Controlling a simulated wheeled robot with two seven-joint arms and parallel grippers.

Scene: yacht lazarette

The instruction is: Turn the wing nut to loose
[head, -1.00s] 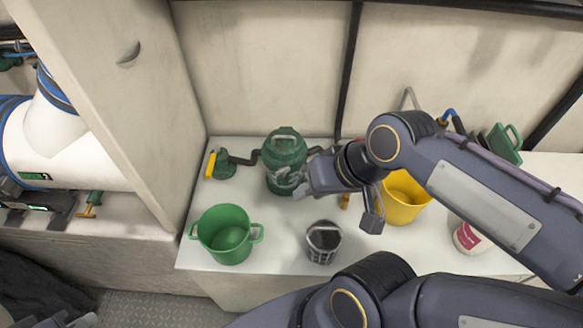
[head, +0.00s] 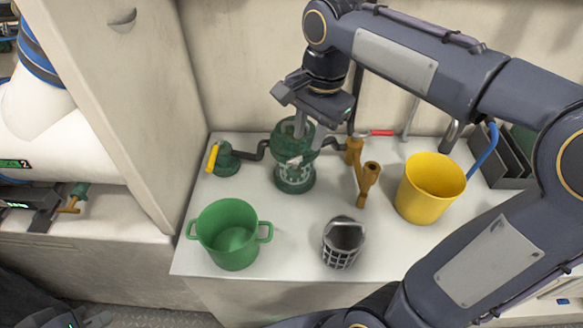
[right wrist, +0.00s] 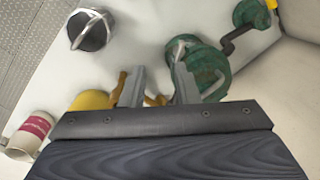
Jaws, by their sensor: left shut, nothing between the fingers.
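The green strainer (head: 294,180) stands upright at the back of the white bench; it is also in the right wrist view (right wrist: 206,66). A pale grey piece (head: 294,161) at its upper front may be the wing nut, but it is too small to be sure. My right gripper (head: 309,138) is over the top of the strainer, pointing down, and partly hides it. In the right wrist view its fingers (right wrist: 157,88) are apart with nothing held, one finger close beside the strainer. My left gripper (head: 78,321) is shut and empty at the lower left edge, away from the bench.
A green bucket (head: 228,245) and a dark mesh basket (head: 342,245) stand in front of the strainer. A brown valve (head: 362,175) and a yellow bucket (head: 428,195) are to its right. A green fitting with a yellow handle (head: 224,159) is left. A pink-labelled tub (right wrist: 30,132) shows in the right wrist view.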

